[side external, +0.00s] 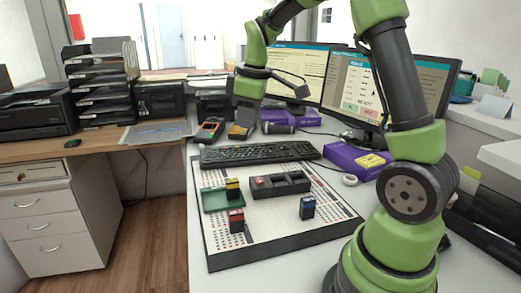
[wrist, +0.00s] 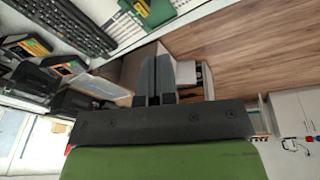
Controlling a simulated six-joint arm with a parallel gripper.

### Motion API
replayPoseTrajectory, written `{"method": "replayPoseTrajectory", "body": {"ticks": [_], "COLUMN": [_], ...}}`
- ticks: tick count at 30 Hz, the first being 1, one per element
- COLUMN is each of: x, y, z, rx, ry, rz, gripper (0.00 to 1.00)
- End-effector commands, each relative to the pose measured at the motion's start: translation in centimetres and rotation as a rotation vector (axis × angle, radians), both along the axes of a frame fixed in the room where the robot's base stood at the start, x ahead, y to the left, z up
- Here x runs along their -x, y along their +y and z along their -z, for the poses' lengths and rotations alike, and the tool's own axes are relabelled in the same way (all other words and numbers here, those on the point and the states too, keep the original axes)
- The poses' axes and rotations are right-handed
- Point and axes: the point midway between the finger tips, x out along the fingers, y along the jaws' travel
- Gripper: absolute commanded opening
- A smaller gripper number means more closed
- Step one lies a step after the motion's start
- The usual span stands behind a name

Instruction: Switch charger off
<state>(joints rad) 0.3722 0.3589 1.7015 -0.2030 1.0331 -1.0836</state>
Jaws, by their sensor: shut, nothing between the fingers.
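A dark block with recessed bays (side external: 284,186), which looks like the charger, lies on the white board in front of the keyboard. A small red part (side external: 259,182) sits at its left end. I cannot tell whether this is the switch or how it is set. The wrist view does not clearly show the block. My gripper's two dark fingers (wrist: 157,62) are together and empty in the wrist view. In the side view my wrist is raised behind the keyboard, well away from the block, and the fingertips cannot be made out.
A green tray (side external: 211,205) with a yellow-black block (side external: 233,189) is left of the dark block. A red-black block (side external: 236,222) and a blue-black block (side external: 307,208) stand in front. The keyboard (side external: 260,153), two monitors and purple boxes (side external: 350,161) are behind.

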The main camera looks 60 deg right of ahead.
Motion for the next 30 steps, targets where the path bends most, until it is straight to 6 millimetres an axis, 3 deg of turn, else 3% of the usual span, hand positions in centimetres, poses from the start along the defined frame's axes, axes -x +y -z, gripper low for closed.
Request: {"method": "replayPoseTrajectory", "body": {"ticks": [1,4,10,15,30], "x": [-0.8,-1.6,-1.8,-1.7,-1.7], "y": [-1.7,-4.5,-8.1,-8.9,-8.8], "z": [2.0,5.4,10.4,11.9,17.5], "rx": [0.007,0.021,0.021,0.018,0.016], "ry": [0.044,0.108,0.19,0.209,0.208], "rz": [-0.046,-0.157,-0.313,-0.356,-0.356], "gripper": [0.0,0.0,0.0,0.0,0.0]}}
